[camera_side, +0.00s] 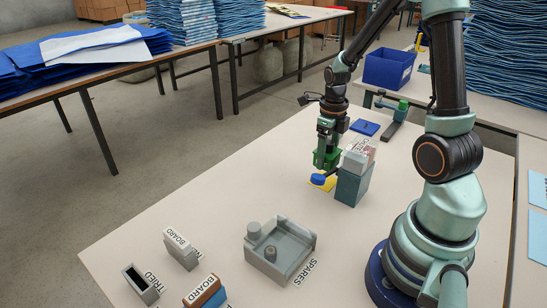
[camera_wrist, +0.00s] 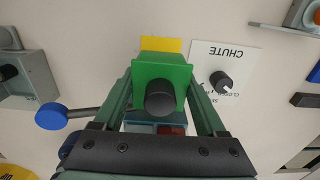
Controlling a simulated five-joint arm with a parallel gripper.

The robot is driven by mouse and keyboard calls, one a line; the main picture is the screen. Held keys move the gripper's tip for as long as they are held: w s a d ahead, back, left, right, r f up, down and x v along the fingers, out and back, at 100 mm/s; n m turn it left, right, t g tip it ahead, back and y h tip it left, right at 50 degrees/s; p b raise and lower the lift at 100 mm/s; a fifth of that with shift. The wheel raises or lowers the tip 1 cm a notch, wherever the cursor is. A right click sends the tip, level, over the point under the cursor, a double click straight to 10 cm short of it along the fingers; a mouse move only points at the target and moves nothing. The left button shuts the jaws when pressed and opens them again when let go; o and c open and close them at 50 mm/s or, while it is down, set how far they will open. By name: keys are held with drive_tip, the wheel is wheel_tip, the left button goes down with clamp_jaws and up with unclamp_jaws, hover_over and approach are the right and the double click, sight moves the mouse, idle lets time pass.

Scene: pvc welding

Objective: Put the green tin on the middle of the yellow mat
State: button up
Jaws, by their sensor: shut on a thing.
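The green tin (camera_side: 322,158) is a squarish green block, held between the fingers of my gripper (camera_side: 327,150). In the wrist view the tin (camera_wrist: 150,72) fills the space between both fingers, with a dark round knob in front of its face. The yellow mat (camera_side: 329,184) lies on the table just below the tin in the side view. Part of it shows as a yellow strip (camera_wrist: 161,44) beyond the tin in the wrist view; the rest is hidden. I cannot tell the exact gap between tin and mat.
A blue round knob (camera_side: 318,179) covers part of the mat in the side view. A dark teal box (camera_side: 352,187) with pale pieces on top stands close at the right. A grey tray (camera_side: 272,268) and small holders (camera_side: 141,285) stand nearer.

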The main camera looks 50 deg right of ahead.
sight(325, 170)
drive_tip(key=shift+f, duration=2.8)
drive_tip(key=o, duration=1.3)
drive_tip(key=shift+f, duration=0.15)
